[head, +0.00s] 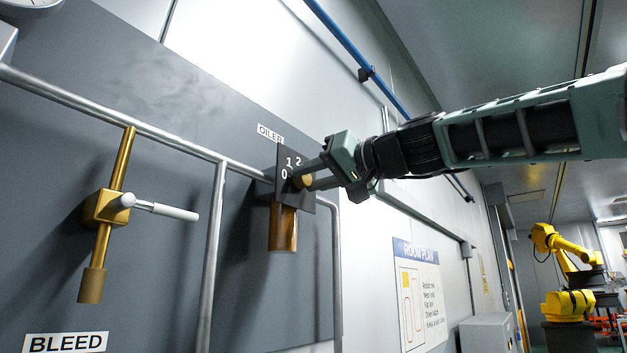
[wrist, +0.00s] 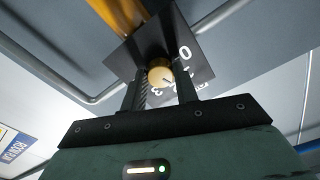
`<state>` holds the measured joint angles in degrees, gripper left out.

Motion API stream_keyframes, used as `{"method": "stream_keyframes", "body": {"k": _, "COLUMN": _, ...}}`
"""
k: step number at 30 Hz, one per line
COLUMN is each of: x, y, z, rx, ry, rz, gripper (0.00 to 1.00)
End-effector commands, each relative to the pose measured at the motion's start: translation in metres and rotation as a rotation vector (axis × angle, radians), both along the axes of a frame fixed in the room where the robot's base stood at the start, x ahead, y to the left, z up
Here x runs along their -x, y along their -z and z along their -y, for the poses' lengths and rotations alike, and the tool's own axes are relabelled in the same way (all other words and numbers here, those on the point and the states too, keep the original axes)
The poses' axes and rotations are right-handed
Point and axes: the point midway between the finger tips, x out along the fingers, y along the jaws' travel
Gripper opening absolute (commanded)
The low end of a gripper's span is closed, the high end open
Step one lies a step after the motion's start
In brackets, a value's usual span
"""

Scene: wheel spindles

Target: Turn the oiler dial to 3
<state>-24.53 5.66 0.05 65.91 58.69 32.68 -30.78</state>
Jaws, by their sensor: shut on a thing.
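The oiler dial is a small round brass knob (head: 302,182) on a dark square plate (head: 283,158) with white numbers, under the OILER label (head: 270,133). In the head view 0, 1 and 2 can be read; my fingers cover part of the plate's right side. My gripper (head: 307,179) reaches in from the right, shut on the knob, one finger above and one below. The wrist view also shows the knob (wrist: 160,74) between my fingertips. A dark line on its face slants to the lower right, but I cannot tell exactly which number it meets. The 3 is partly visible there.
A brass oil cup (head: 283,228) hangs below the plate. Grey pipes (head: 214,255) frame the panel. A brass valve with a white lever (head: 165,209) stands left, above the BLEED label (head: 65,342). A blue pipe (head: 350,48) runs above my arm.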

Motion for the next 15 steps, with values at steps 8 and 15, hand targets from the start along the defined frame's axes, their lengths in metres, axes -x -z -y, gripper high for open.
{"method": "stream_keyframes", "body": {"k": 8, "x": -0.0001, "y": -0.0003, "z": 0.0004, "rx": -0.16, "ry": 0.001, "rz": -0.205, "gripper": 0.07}}
{"method": "stream_keyframes", "body": {"k": 15, "x": 0.0, "y": -0.001, "z": 0.0004, "rx": -0.301, "ry": 0.001, "rz": -0.385, "gripper": 0.07}}
